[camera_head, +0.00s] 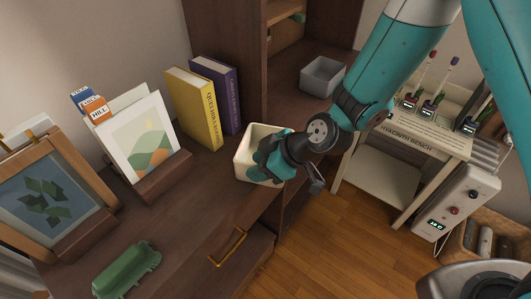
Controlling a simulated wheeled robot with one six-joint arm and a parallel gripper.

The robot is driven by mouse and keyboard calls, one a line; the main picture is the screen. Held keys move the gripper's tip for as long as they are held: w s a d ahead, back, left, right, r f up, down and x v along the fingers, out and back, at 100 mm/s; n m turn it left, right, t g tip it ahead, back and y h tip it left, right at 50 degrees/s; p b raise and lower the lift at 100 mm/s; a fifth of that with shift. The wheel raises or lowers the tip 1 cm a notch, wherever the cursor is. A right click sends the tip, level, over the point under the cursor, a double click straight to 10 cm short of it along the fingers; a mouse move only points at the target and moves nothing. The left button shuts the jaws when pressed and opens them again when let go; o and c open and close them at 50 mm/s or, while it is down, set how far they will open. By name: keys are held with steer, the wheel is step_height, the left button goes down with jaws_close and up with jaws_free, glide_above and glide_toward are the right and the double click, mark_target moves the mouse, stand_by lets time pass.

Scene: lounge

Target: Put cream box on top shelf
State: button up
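The cream box (243,162) is an open-topped box at the right edge of the brown wooden cabinet top (205,190). My gripper (272,165) reaches in from the right and covers much of the box's opening and right side. Its teal finger part overlaps the box, but whether it grips a wall is hidden. The box looks upright; I cannot tell whether it touches the surface below. A tall brown shelf unit (236,35) stands behind, with a shelf compartment (284,38) at the picture's top edge. Which shelf is the top one is not clear.
Yellow (193,110) and purple books (219,92) stand behind the box. A framed picture (55,195), a landscape card (143,145) and a green tray (127,270) are at left. A grey bin (322,77) and a white bench (425,135) are at right.

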steer(key=shift+a+f, duration=0.2)
jaws_close()
steer(key=shift+w, duration=0.1)
steer(key=shift+r, duration=0.1)
